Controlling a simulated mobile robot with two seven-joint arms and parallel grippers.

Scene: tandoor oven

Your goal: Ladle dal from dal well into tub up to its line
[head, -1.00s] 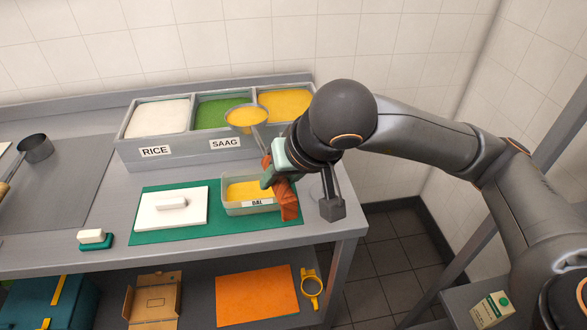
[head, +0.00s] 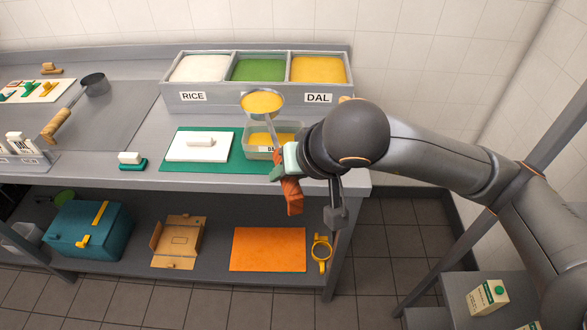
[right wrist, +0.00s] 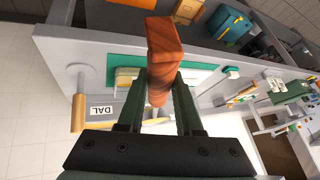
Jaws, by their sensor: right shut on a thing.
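The ladle's round bowl (head: 262,102) is full of yellow dal, in the air in front of the wells and over the back of the tub. My right gripper (head: 284,170) is shut on its orange-brown handle (head: 291,197), which also shows between the fingers in the right wrist view (right wrist: 163,50). The clear tub (head: 251,153) stands on the green mat with yellow dal in it; the gripper hides its right end and part of its label. I cannot make out its line. The dal well (head: 319,69) is the rightmost well. My left gripper is not in view.
The rice well (head: 199,68) and a green well (head: 258,67) stand beside the dal well. A white lid (head: 190,152) lies on the green mat (head: 222,167) left of the tub. A brush (head: 131,160) and a wooden-handled pan (head: 93,84) are farther left.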

